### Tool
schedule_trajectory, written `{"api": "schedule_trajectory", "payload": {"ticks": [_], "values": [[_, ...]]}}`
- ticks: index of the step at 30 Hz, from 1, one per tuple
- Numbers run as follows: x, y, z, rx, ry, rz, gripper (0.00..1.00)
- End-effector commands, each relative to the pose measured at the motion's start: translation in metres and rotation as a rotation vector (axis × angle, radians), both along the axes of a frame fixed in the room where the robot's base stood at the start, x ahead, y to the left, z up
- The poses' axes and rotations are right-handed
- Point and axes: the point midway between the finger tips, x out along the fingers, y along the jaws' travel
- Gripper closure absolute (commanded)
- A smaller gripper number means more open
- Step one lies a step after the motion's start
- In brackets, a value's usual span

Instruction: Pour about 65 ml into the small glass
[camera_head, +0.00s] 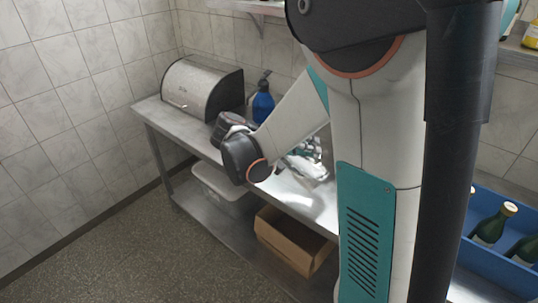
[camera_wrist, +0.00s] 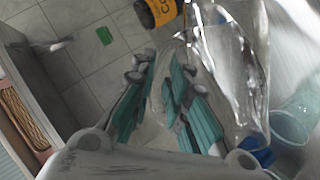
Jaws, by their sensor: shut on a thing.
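My gripper (camera_wrist: 168,85) is at the centre of the wrist view, its teal-padded fingers closed around a clear, see-through thing (camera_wrist: 158,98). Its outline is faint, and I cannot tell its full shape or whether it holds liquid. In the head view my gripper (camera_head: 308,160) is low over the steel counter, partly hidden by my arm. A greenish see-through glass (camera_wrist: 296,112) is at the right of the wrist view, apart from the fingers; it may be the small glass. I cannot make out any stream of liquid.
A clear bottle (camera_wrist: 238,60) with a blue cap (camera_wrist: 257,152) is close beside my fingers. A dark bottle with an orange label (camera_wrist: 163,10) is near the fingertips. A bread bin (camera_head: 200,88) and blue spray bottle (camera_head: 263,106) stand at the back; a blue crate (camera_head: 478,262) holds green bottles.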

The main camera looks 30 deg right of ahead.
Motion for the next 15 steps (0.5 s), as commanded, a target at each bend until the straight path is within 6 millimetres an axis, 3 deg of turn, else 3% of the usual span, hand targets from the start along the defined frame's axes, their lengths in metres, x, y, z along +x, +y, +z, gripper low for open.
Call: {"api": "schedule_trajectory", "payload": {"ticks": [15], "values": [[-0.0032, 0.0035, 0.0064, -0.018, 0.041, -0.002, 1.00]]}}
